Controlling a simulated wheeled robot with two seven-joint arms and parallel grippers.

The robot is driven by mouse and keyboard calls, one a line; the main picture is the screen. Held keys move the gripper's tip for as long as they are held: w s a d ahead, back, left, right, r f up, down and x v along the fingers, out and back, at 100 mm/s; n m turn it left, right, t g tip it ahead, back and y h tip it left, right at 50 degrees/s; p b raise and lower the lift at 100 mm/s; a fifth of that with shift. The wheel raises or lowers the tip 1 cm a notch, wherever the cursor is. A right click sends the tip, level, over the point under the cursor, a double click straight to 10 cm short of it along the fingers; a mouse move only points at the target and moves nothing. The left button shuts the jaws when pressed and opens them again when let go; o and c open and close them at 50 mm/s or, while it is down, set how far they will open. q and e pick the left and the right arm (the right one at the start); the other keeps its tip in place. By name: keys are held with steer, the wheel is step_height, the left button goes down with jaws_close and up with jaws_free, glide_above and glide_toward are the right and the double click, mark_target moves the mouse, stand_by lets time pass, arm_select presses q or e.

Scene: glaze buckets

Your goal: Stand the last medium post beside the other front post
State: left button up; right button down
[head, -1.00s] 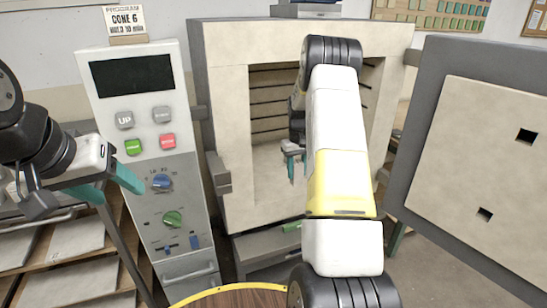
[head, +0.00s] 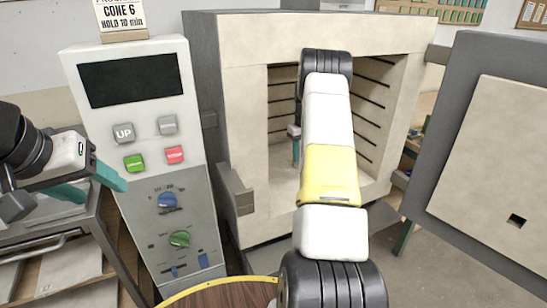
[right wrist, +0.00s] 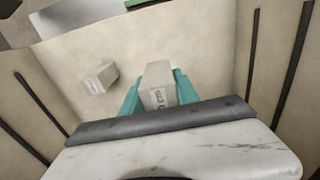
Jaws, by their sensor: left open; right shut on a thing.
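In the right wrist view, a pale post (right wrist: 157,85) with small dark print is held between the teal fingers of my right gripper (right wrist: 158,96). Another pale, printed post (right wrist: 100,79) stands to its left on the kiln floor, apart from it. Whether the held post touches the floor I cannot tell. In the head view my right arm reaches into the open kiln (head: 243,110); its gripper is mostly hidden behind the arm, with a teal finger (head: 295,152) showing. My left gripper (head: 100,184) is open and empty, in front of the control panel's left side.
The kiln door (head: 490,150) stands open on the right. The control panel (head: 135,150) with buttons and knobs is on the left. Slotted side walls flank the kiln inside. A round table edge (head: 225,288) shows at the bottom, and a shelf rack (head: 60,265) at lower left.

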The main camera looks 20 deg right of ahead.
step_height(320, 180, down, 10)
steer(key=shift+r, duration=0.15)
stand_by(0.3)
steer(key=c, duration=0.9)
jaws_free()
step_height(320, 180, up, 8)
steer(key=shift+f, duration=0.25)
